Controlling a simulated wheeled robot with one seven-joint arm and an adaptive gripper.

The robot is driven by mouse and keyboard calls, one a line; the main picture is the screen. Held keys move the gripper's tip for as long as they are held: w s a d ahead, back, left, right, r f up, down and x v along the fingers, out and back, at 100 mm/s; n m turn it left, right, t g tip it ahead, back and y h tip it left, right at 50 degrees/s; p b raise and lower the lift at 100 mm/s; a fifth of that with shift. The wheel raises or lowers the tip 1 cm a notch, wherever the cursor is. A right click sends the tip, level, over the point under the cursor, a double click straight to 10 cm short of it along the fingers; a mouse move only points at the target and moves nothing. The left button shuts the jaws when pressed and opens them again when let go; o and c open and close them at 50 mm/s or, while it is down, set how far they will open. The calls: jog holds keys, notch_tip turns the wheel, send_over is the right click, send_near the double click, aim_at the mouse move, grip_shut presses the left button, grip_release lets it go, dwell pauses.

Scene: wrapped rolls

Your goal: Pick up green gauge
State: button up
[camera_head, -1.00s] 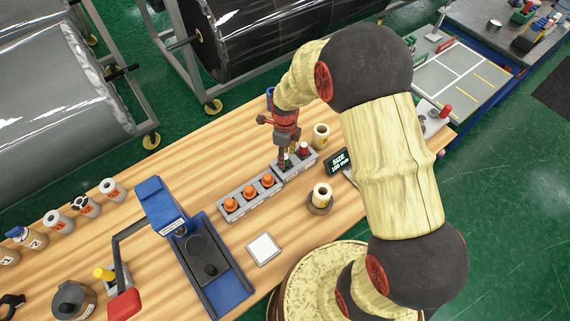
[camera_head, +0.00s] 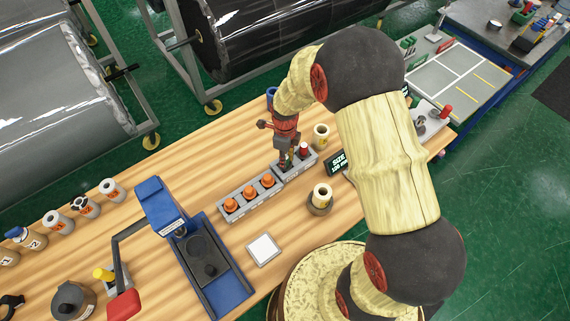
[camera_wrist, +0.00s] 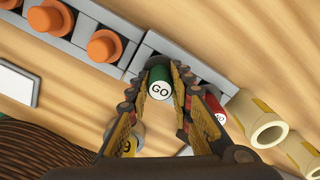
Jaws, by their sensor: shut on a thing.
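The green gauge (camera_wrist: 159,88) shows in the wrist view with a white end face marked GO. It stands between the two fingers of my gripper (camera_wrist: 160,95), which are shut on it. The grey gauge block (camera_wrist: 216,80) lies right behind and beside it. In the head view my gripper (camera_head: 287,163) points down at the left part of that block (camera_head: 296,168), and the green gauge is mostly hidden by the fingers. I cannot tell whether the gauge is clear of the block. The red gauge (camera_head: 304,149) stands just right of my gripper; it also shows in the wrist view (camera_wrist: 221,119), partly covered by a finger.
A grey holder with orange knobs (camera_head: 249,192) adjoins the block on the left. Cream rolls stand close by, one behind (camera_head: 321,131) and one in front (camera_head: 322,191). A size display (camera_head: 338,162) is at the right. A blue press (camera_head: 215,280) stands further left.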

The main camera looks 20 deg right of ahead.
grip_shut()
jog(key=shift+r, duration=0.15)
